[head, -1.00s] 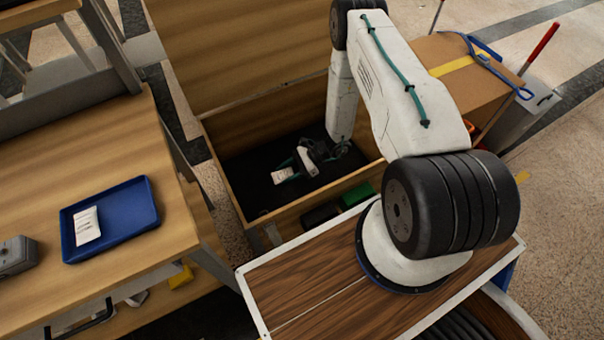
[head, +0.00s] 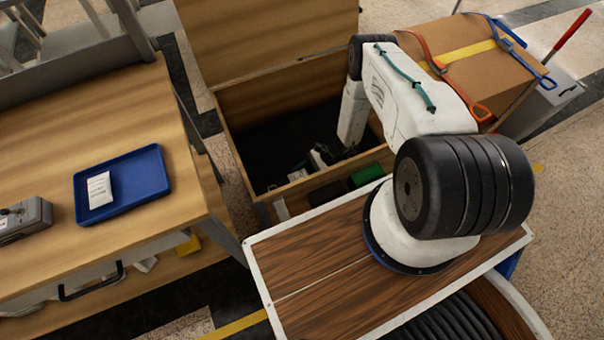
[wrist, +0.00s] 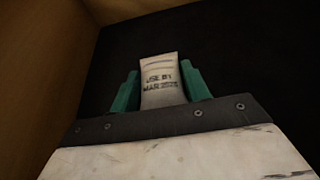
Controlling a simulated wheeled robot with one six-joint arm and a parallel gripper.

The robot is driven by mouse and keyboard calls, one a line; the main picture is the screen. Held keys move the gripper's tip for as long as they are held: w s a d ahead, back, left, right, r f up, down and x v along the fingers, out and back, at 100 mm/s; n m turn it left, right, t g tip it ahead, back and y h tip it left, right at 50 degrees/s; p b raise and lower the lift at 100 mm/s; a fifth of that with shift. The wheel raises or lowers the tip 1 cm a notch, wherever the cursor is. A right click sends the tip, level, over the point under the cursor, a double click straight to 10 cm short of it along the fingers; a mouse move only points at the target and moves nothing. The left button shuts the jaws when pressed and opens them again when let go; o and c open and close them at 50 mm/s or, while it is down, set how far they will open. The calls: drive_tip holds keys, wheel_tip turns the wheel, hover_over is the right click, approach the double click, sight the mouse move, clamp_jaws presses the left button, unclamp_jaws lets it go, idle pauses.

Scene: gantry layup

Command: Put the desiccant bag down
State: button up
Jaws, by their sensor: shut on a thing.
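The desiccant bag (wrist: 162,84) is a small off-white packet with dark print reading "USE BY MAR". In the wrist view it stands up between the two green fingers of my gripper (wrist: 161,76), which is shut on it. In the head view my gripper (head: 318,158) is down inside an open wooden crate (head: 245,160) with a dark floor, close to the near wall. The bag (head: 297,174) shows there only as a small pale patch, mostly hidden by the wall. I cannot tell whether it touches the floor.
A similar white packet (head: 99,190) lies in a blue tray (head: 150,178) on the wooden bench at left. A grey box (head: 24,218) sits beside it. A strapped cardboard box (head: 460,65) stands right of the crate. The crate's far floor (head: 280,140) looks clear.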

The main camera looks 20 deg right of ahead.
drive_tip(key=o, duration=1)
drive_tip(key=shift+f, duration=0.15)
